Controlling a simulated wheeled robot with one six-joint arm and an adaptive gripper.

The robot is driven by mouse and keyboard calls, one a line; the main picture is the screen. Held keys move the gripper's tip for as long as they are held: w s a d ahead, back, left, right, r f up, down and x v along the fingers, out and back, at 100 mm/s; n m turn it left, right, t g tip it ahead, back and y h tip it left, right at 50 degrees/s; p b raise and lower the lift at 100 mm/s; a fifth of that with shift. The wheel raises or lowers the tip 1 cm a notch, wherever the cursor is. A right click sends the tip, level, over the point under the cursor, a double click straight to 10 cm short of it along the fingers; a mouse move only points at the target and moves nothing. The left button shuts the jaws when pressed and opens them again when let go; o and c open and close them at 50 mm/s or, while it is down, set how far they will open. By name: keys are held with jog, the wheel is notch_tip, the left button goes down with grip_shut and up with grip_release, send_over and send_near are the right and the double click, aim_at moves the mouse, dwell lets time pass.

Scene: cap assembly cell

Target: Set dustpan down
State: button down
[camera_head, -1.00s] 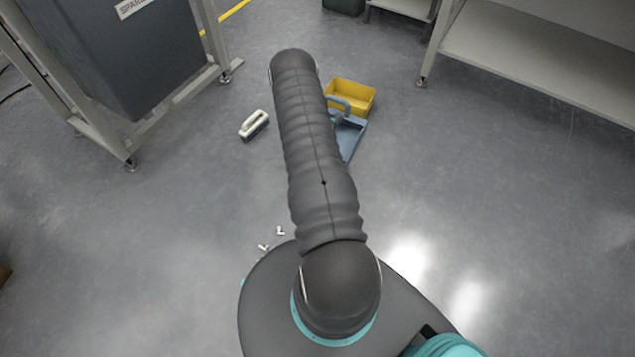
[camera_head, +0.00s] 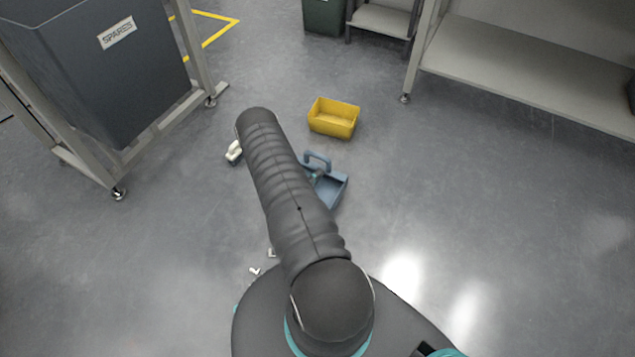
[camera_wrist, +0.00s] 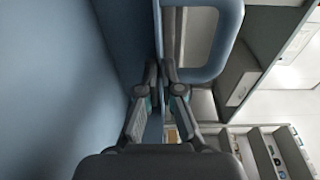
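The blue dustpan (camera_head: 335,190) shows right of my arm in the camera_head view, its looped handle toward the yellow bin. In the wrist view its broad blue surface (camera_wrist: 60,90) fills the left, and the handle loop (camera_wrist: 232,45) is at the upper right. My gripper (camera_wrist: 162,72) has its two fingers close together on a thin blue part of the dustpan near the handle. My arm hides most of the gripper in the camera_head view. I cannot tell whether the dustpan touches the floor.
A yellow bin (camera_head: 333,120) stands on the floor beyond the dustpan. A white-handled brush (camera_head: 234,151) is partly behind my arm. Small white pieces (camera_head: 254,271) lie near my base. A grey SPARES bin (camera_head: 110,75) is left, a shelf (camera_head: 520,90) right. Floor at right is clear.

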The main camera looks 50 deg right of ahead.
aim_at(318, 185)
jog(key=shift+a+f, duration=0.1)
jog(key=shift+f, duration=1.95)
jog(key=c, duration=1.3)
grip_release()
jog(key=shift+b, duration=0.3)
